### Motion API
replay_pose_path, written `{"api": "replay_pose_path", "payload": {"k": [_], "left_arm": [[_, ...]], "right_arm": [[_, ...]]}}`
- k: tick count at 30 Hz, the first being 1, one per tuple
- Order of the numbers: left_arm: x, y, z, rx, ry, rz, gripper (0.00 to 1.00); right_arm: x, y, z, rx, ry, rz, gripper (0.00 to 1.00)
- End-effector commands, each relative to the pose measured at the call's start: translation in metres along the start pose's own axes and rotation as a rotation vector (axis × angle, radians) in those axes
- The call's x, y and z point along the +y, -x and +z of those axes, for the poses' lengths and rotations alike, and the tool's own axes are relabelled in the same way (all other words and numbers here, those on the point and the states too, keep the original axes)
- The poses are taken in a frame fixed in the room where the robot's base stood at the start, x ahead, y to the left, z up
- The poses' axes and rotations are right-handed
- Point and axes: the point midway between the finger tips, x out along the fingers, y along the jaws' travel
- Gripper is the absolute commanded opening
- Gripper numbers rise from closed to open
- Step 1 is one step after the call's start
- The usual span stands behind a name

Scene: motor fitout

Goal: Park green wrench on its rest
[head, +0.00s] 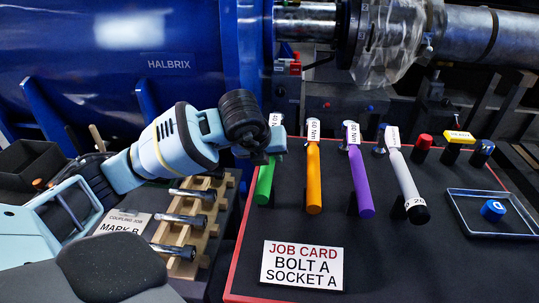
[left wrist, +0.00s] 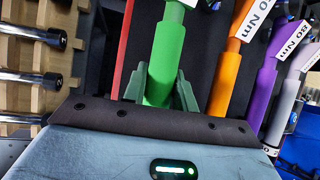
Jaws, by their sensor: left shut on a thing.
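The green wrench (head: 265,184) is at the left end of a row of wrenches on the dark board, its handle pointing toward me. My left gripper (head: 270,147) is shut on it near the upper part of the handle and hides much of its head end. In the left wrist view the green handle (left wrist: 165,62) runs up from the gripper's edge, with dark green prongs on both sides; I cannot tell whether these are fingers or the rest. The rest's contact with the wrench is hidden. My right gripper is not in view.
Orange (head: 314,180), purple (head: 360,183) and white (head: 404,180) wrenches stand close to the right. A job card (head: 302,265) lies in front. A wooden rack (head: 203,235) with sockets is at left. A blue HALBRIX motor (head: 120,60) rises behind.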

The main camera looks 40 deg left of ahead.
Motion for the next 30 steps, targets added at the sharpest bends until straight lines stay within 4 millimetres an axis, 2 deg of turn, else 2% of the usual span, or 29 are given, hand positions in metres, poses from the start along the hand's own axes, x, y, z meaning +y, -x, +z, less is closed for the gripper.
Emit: {"api": "replay_pose_path", "payload": {"k": [18, 19, 21, 25, 30], "left_arm": [[0.002, -0.0092, -0.0046, -0.005, 0.001, -0.003, 0.0], [0.002, -0.0092, -0.0045, -0.005, 0.001, -0.003, 0.29], [0.0019, -0.0088, -0.0043, -0.005, 0.0, -0.003, 0.38], [0.0021, -0.0092, -0.0048, -0.003, 0.0, -0.002, 0.53], [0.0024, -0.0097, -0.0053, -0.002, 0.0, -0.001, 0.53]], "right_arm": [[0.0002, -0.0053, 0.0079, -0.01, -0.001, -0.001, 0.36], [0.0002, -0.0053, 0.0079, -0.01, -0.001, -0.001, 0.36], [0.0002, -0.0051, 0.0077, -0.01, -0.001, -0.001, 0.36], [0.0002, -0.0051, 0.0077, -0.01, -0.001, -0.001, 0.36], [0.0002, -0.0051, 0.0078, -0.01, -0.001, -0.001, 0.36]]}}
